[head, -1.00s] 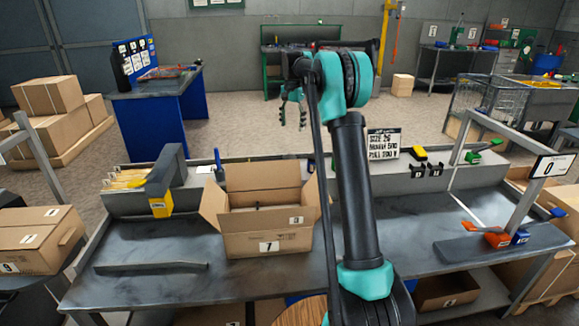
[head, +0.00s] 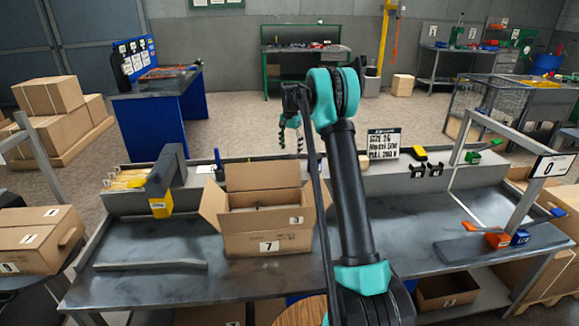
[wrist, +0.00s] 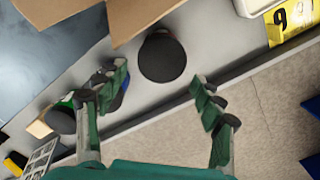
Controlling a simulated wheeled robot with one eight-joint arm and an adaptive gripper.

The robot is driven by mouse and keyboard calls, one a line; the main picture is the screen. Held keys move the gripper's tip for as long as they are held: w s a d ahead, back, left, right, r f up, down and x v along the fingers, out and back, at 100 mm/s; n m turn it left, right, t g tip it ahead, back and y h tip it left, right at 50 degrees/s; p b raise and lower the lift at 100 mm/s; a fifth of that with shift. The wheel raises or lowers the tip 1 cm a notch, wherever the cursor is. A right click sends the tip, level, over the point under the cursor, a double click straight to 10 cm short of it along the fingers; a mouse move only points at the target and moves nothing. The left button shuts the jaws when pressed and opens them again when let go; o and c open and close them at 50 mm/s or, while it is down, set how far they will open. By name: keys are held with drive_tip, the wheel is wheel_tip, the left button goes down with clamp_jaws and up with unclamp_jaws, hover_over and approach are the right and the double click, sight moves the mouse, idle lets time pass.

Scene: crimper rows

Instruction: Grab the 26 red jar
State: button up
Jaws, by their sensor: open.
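No red jar or jar numbered 26 can be made out in either view. A second dark round top (wrist: 61,118) is at the left, partly beside the left finger. My gripper (wrist: 160,88) is open and empty, its fingers wide apart. In the head view my gripper (head: 291,140) hangs behind the open cardboard box, near the bench's back ledge. The sign (head: 384,144) there reads size 26.
A grey post with a yellow tag (head: 161,207) stands left. Orange (head: 498,240) and blue (head: 520,237) items lie right.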

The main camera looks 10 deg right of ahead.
sight(290, 157)
drive_tip(key=shift+s+a+f, duration=0.1)
drive_tip(key=shift+a+f, duration=0.05)
drive_tip(key=shift+f, duration=1.25)
drive_tip(key=shift+s+a+f, duration=0.1)
drive_tip(key=shift+f, duration=1.3)
drive_tip(key=c, duration=1.6)
drive_tip(key=shift+o, duration=0.2)
drive_tip(key=shift+r, duration=0.2)
